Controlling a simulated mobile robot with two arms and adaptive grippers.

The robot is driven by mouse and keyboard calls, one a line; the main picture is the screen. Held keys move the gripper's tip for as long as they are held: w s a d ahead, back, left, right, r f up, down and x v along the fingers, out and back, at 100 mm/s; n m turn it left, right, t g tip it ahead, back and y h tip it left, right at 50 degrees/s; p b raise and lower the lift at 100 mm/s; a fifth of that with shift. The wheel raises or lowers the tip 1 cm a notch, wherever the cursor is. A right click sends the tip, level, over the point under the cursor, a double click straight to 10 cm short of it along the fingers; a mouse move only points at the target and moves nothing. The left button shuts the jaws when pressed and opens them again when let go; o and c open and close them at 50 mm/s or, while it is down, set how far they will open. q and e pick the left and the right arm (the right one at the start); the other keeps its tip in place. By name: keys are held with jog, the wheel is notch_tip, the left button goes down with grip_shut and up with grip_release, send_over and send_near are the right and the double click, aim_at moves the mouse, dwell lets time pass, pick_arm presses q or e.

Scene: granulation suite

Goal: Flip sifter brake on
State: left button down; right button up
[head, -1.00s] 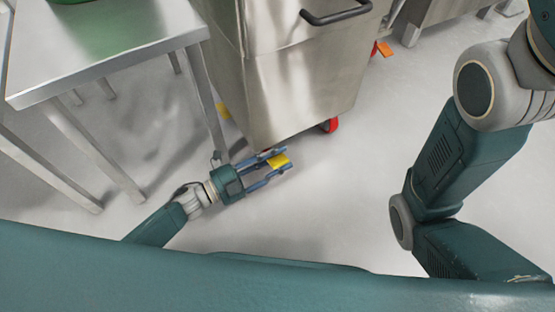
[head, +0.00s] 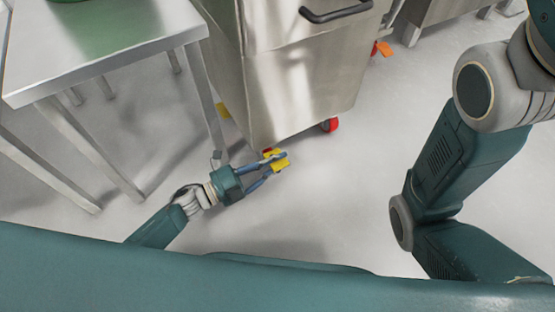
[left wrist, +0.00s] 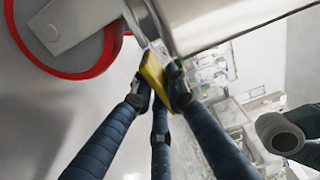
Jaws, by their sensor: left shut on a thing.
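The steel sifter housing (head: 300,85) stands on casters with red wheels. A yellow brake tab (head: 280,163) sticks out at its near lower corner, low over the floor. My left gripper (head: 274,163) reaches in from the left and is shut on this tab. In the left wrist view the blue-grey fingers (left wrist: 160,88) close on the yellow tab (left wrist: 153,76), beside a large red-rimmed wheel (left wrist: 75,73). The fingers cover part of the tab. My right gripper is out of view; only part of the right arm shows.
A steel table (head: 110,60) stands at the left, its legs close to my left arm. Another red caster (head: 329,125) and an orange tab (head: 384,48) sit farther along the sifter's base. The floor (head: 350,190) right of my left gripper is clear.

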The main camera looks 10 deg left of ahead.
pick_arm(q)
jog(key=shift+w+a+f+m+b, duration=0.1)
jog(key=shift+f+m+b, duration=0.3)
jog(key=shift+m, duration=0.7)
jog(key=shift+f+m+b, duration=0.3)
jog(key=shift+m+b, duration=0.15)
jog(key=shift+m, duration=0.65)
jog(key=c, duration=1.7)
grip_release()
jog(key=v, duration=1.2)
